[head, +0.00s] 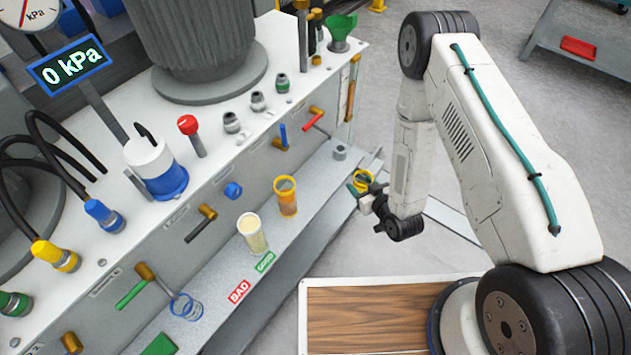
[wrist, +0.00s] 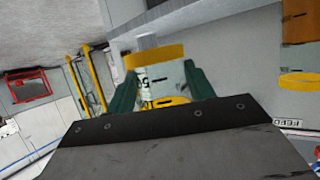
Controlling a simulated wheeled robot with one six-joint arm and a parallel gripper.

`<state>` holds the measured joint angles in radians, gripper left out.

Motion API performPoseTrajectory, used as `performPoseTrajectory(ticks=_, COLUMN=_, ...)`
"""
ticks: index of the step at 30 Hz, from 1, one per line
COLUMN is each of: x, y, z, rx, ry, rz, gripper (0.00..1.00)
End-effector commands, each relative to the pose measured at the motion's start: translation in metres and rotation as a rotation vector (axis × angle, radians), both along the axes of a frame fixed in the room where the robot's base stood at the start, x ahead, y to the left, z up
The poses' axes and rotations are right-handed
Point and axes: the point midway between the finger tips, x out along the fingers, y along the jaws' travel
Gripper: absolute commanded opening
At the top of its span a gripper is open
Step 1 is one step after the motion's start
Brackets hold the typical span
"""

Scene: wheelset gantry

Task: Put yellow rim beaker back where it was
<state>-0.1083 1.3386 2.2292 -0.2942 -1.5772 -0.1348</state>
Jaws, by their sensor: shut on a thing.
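My gripper (head: 358,188) is out beyond the right edge of the bench's lower shelf, shut on a clear beaker with a yellow rim (head: 363,181). Another beaker with a yellow rim, holding orange liquid (head: 286,197), stands on the lower shelf (head: 325,192), left of my gripper.
A beaker of pale liquid (head: 252,234) and a clear blue-rimmed beaker (head: 187,307) stand further along the shelf. A green GOOD label (head: 265,261) and a red BAD label (head: 239,291) lie at its front. Valve handles, such as a red one (head: 314,119), jut out above.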

Motion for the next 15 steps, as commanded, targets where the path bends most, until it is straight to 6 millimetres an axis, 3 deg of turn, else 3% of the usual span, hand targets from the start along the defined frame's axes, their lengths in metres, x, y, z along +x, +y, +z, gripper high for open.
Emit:
performPoseTrajectory(ticks=5, x=0.011, y=0.029, z=-0.005, rx=0.002, ry=-0.003, rz=0.016, gripper=0.28)
performPoseTrajectory(ticks=15, x=0.055, y=0.105, z=-0.013, rx=0.003, ry=-0.003, rz=0.011, gripper=0.28)
